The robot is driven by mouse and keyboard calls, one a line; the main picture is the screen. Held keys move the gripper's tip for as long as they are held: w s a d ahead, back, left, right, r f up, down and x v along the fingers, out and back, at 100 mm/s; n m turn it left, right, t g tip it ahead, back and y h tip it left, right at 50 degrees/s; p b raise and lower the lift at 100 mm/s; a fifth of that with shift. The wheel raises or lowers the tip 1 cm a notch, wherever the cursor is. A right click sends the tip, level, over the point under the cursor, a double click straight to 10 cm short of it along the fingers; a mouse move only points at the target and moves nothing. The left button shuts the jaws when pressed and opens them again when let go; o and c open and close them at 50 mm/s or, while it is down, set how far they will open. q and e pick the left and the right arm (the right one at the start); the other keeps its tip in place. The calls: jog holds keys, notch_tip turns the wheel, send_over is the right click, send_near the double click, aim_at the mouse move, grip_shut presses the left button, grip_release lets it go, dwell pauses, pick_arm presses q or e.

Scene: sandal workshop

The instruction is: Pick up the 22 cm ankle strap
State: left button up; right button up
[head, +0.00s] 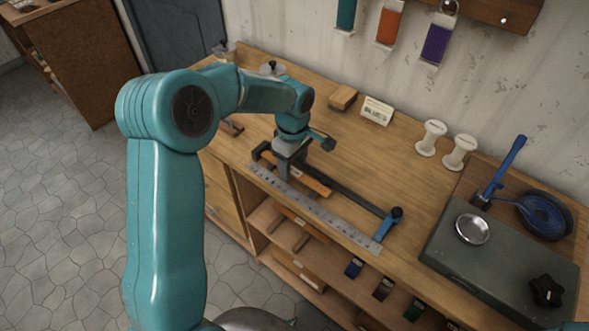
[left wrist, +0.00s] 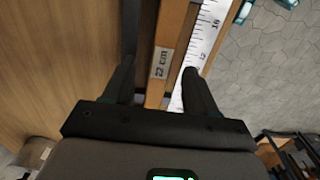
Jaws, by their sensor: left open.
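A tan-orange strip, which I take to be the ankle strap (left wrist: 175,28), shows in the left wrist view beside a pale label (left wrist: 160,63) reading "22 cm". In the head view an orange piece (head: 313,181) shows just right of my left gripper (head: 287,170), partly hidden by it. My left gripper is low over the bench's front edge. In the left wrist view its dark fingers (left wrist: 160,78) are apart, with the strip and label between them. I cannot tell whether they touch anything. My right gripper is not in view.
A ruler (head: 325,214) lies along the bench's front edge. A dark bar (head: 350,193) with a blue end (head: 392,218) runs behind it. White spools (head: 431,138), a card (head: 377,110) and a grey-green box (head: 490,255) stand rightward. The mid-bench is mostly clear.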

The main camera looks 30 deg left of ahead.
pick_arm(q)
jog(key=shift+f, duration=0.35)
grip_shut()
jog(key=shift+r, duration=0.15)
